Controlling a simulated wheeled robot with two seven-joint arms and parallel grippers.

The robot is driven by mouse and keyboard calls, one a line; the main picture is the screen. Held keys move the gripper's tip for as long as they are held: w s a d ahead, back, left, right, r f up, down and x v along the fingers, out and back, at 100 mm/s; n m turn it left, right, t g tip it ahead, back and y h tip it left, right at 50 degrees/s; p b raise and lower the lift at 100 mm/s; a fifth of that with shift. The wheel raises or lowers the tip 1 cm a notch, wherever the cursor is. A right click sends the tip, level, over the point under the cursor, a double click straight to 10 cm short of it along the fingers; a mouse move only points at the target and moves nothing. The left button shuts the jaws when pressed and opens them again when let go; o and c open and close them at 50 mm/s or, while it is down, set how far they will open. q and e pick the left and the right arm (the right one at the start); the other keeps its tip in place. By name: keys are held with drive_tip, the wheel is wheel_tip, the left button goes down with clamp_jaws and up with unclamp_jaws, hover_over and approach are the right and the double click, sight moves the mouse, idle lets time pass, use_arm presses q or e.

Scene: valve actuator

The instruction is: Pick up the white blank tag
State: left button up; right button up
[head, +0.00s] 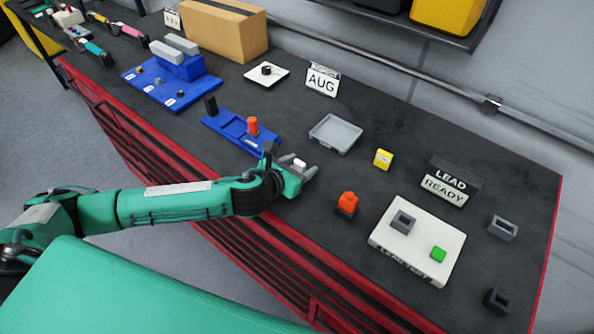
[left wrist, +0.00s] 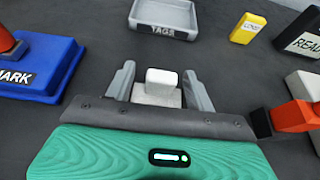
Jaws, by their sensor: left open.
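The white blank tag (head: 299,163) is a small white block on the dark bench top. In the left wrist view the tag (left wrist: 161,88) stands between the two grey fingers, with a gap on each side. My left gripper (head: 304,172) is open around it, low over the bench; in the left wrist view the gripper (left wrist: 160,74) points toward the grey tray. The tag's lower part is partly hidden by the gripper body. My right gripper is not in view.
A grey tray (head: 336,134) labelled TAGS lies beyond the gripper. A blue MARK fixture (head: 236,131) is left of it. A yellow block (head: 383,159), an orange-topped block (head: 347,203) and a white board (head: 416,240) are to the right. Bare bench lies between them.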

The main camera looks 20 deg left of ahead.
use_arm(q)
clamp_jaws()
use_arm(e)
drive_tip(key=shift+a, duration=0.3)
